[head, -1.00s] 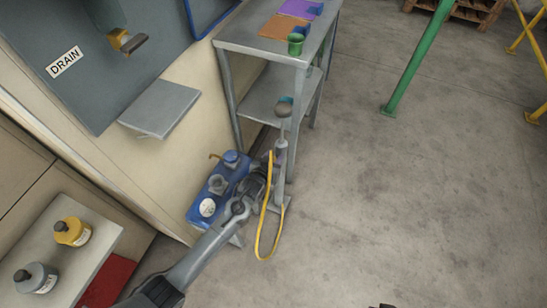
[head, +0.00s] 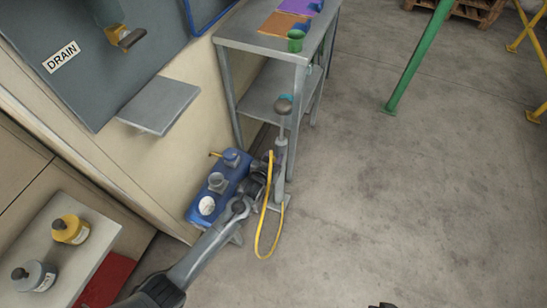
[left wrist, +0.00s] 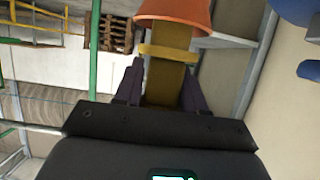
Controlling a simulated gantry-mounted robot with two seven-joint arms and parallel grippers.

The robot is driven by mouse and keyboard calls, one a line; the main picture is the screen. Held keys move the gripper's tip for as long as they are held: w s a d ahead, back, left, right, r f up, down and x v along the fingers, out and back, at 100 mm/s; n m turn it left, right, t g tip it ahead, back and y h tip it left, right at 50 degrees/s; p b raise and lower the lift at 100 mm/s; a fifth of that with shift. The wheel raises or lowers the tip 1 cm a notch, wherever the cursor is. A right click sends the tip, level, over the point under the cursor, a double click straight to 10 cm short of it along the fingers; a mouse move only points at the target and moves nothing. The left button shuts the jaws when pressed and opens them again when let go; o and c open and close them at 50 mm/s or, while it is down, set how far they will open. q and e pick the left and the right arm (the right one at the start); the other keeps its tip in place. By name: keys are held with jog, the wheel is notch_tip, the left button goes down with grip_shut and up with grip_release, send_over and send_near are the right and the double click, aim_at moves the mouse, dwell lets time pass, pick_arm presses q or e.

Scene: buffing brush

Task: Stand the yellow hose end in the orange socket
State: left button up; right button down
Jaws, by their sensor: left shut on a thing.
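In the left wrist view, a dull yellow piece with a raised collar, which looks like the yellow hose end (left wrist: 167,78), is between the purple fingers of my left gripper (left wrist: 162,88). My left gripper is shut on it. An orange flared rim, which looks like the orange socket (left wrist: 176,12), is just beyond it; I cannot tell whether they touch. In the head view, my left gripper (head: 260,184) is low beside the bench leg. The yellow hose (head: 259,240) hangs there in a long loop. Its end and the socket cannot be made out there.
A blue container (head: 227,176) stands left of my gripper. A grey upright with a round knob (head: 283,105) rises beside it. The grey bench (head: 255,38) stands behind, carrying a green cup (head: 295,41). The floor to the right (head: 400,190) is clear up to a green post (head: 415,70).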

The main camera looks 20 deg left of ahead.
pick_arm(q)
jog(key=o, duration=1.3)
jog(key=shift+c, duration=0.2)
